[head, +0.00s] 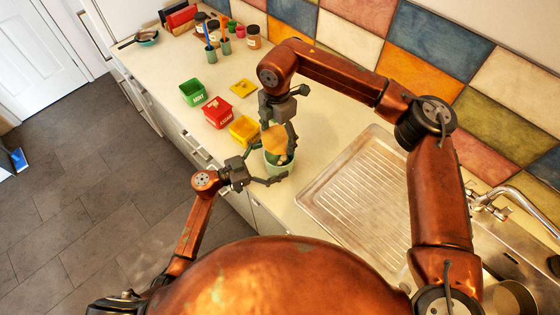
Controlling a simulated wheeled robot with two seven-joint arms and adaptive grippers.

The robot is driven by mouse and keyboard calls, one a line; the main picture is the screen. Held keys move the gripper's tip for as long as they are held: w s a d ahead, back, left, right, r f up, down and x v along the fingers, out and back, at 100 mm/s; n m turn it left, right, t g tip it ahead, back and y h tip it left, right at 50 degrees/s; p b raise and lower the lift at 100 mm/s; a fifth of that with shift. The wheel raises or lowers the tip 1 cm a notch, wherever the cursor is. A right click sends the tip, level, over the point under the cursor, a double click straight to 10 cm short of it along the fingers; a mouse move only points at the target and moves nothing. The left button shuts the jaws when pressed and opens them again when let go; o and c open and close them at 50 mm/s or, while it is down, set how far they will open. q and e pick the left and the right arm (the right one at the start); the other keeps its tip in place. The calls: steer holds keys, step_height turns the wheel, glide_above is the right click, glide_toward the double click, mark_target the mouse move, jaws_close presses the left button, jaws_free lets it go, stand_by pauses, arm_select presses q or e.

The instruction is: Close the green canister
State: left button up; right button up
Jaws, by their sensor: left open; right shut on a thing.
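The green canister (278,168) stands on the counter near its front edge, close to the sink. A round, light-wood lid (274,141) is over its mouth and looks tilted. I cannot tell whether the lid touches the rim. My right gripper (278,132) comes down from above and is shut on the lid. My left gripper (268,170) is open at the canister's front left side, with its fingers near the canister wall. The lid and the fingers hide the canister's opening.
A green box (193,92), a red box (218,112) and a yellow box (243,129) stand left of the canister. A yellow flat piece (243,87) lies behind them. The sink drainboard (355,190) is at the right. Jars (254,37) and cups stand at the back.

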arm_select(q)
steer(key=c, duration=1.8)
arm_select(e)
steer(key=shift+f, duration=2.5)
